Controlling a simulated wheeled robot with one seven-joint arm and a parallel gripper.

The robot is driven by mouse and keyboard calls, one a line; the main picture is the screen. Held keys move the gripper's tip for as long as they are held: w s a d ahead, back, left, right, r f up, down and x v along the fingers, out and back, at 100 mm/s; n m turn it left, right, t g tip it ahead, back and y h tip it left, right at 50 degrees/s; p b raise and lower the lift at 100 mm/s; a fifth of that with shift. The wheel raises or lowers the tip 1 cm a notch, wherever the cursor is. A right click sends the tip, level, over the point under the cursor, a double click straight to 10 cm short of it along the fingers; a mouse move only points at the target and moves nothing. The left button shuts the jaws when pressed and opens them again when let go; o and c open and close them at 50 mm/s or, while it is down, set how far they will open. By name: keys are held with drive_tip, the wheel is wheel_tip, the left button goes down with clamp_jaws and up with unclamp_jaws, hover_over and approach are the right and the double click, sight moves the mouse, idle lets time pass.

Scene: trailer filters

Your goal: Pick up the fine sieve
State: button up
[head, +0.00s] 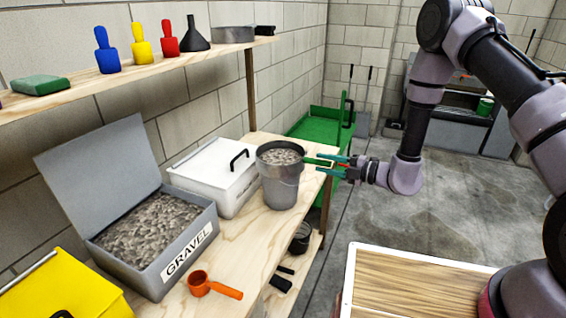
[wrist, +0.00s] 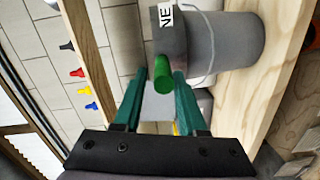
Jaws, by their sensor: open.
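The fine sieve (head: 280,170) is a grey round pan holding gravel, seated in the top of a grey bucket (head: 280,192) near the right edge of the wooden bench. Its green handle (head: 315,162) points right, towards my gripper (head: 335,164). In the wrist view the sieve (wrist: 172,40) carries a white label, of which the letters "NE" show. There my gripper (wrist: 160,82) is open, with the green handle end (wrist: 163,72) between its two green fingertips. I cannot tell whether either finger touches it.
Left of the bucket are a white lidded box (head: 215,178) and an open grey gravel bin (head: 185,265). An orange scoop (head: 212,285) lies in front. A shelf (head: 130,72) with coloured scoops runs above. A wood-topped surface (head: 420,285) stands right; open floor lies behind it.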

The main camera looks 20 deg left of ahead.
sight(308, 161)
drive_tip(key=x, duration=0.5)
drive_tip(key=shift+w+a+f, duration=0.2)
drive_tip(key=shift+w+a, duration=0.05)
drive_tip(key=shift+r, duration=0.1)
clamp_jaws()
